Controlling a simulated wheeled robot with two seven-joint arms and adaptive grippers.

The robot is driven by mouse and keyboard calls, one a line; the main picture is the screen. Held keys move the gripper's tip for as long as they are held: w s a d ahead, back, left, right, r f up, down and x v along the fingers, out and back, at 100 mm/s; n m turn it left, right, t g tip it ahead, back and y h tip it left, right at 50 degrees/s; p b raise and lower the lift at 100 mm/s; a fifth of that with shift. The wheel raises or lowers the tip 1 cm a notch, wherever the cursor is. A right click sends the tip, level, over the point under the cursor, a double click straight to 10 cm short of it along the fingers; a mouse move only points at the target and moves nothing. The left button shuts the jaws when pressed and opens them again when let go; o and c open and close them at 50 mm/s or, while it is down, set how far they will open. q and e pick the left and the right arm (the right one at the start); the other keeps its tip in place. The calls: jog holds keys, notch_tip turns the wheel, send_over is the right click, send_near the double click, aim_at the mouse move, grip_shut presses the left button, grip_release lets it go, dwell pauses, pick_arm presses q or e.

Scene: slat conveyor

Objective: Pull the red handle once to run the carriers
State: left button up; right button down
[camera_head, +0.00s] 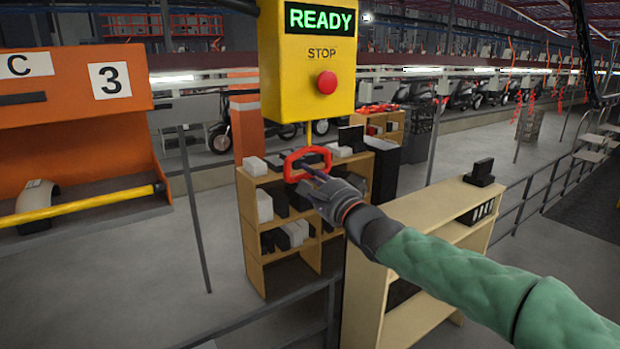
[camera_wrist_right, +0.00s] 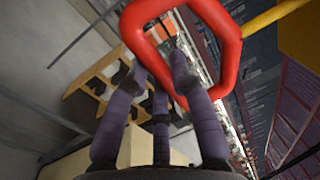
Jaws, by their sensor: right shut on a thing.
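The red handle (camera_head: 290,164) is a loop hanging on a yellow cord under the yellow control box (camera_head: 272,60). In the right wrist view the handle (camera_wrist_right: 231,45) fills the top, with its lower part at my fingers. My right gripper (camera_head: 314,177) reaches in from the right and is shut on the handle's lower part; its purple-grey fingers also show in the wrist view (camera_wrist_right: 160,80). The box's green display (camera_head: 320,19) reads READY. My left gripper is not in view.
A red button (camera_head: 326,82) sits on the box front below the word STOP. An orange station (camera_head: 75,120) marked C and 3 stands at left with a yellow bar (camera_head: 85,207). Wooden shelves (camera_head: 247,215) stand behind the handle, and a pale cabinet (camera_head: 450,232) lies beyond my right arm.

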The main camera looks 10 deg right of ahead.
jog(key=shift+d+r, duration=0.15)
jog(key=shift+r, duration=0.2)
notch_tip(320, 180, down, 7)
jog(key=b, duration=0.4)
jog(key=shift+r, duration=0.1)
notch_tip(320, 180, up, 6)
jog(key=p, duration=0.5)
jog(key=c, duration=1.2)
grip_release()
jog(key=shift+c, duration=0.2)
jog(key=shift+s, duration=0.1)
